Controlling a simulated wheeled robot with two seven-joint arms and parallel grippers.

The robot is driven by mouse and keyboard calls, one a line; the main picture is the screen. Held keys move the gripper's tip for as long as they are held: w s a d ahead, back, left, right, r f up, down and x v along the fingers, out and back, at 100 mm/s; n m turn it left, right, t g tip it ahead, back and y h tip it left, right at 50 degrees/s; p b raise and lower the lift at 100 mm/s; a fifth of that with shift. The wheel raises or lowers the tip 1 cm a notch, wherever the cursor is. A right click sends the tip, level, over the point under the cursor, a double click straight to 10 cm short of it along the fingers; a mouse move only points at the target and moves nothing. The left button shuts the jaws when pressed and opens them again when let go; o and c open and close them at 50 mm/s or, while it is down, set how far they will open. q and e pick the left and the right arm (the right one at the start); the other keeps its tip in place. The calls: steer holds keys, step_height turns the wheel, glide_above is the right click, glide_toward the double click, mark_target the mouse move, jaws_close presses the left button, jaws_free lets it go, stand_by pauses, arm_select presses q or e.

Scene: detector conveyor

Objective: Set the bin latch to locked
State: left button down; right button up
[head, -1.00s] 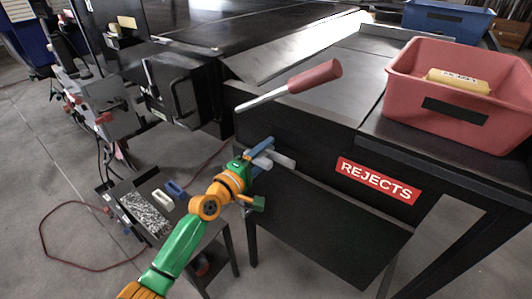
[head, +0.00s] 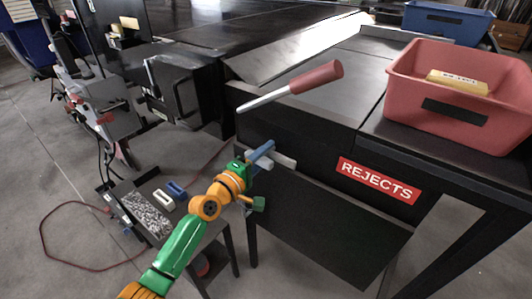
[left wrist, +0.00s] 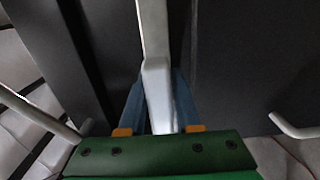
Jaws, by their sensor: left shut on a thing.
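The bin latch is a light grey lever (head: 285,160) on the black front panel, left of the REJECTS sign. My left gripper (head: 262,153), with blue fingers, is at this lever. In the left wrist view, the grey latch bar (left wrist: 157,85) runs between the blue fingertips (left wrist: 160,100), and the gripper is shut on it. The fingers partly hide the latch in the head view, and I cannot read any lock marking. My right gripper is not in view.
A red-handled lever (head: 316,77) sticks up above the latch. A red bin (head: 400,70) holding a yellow item (head: 457,82) stands on the right. A low side table (head: 183,215) with small blocks is below left. The REJECTS sign (head: 378,181) is on the panel.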

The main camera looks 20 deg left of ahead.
arm_select(q)
steer(key=shift+r+m, duration=0.1)
steer(key=shift+m, duration=0.3)
stand_by(0.7)
steer(key=m+b, duration=0.1)
steer(key=m, duration=0.2)
steer(key=shift+m, duration=0.4)
steer(key=m, duration=0.4)
steer(key=shift+r+m, duration=0.1)
steer(key=shift+m, duration=0.2)
steer(key=m, duration=0.4)
steer(key=shift+m+p, duration=0.35)
steer(key=shift+m, duration=2.15)
steer(key=c, duration=0.7)
jaws_free()
steer(key=shift+w, duration=0.1)
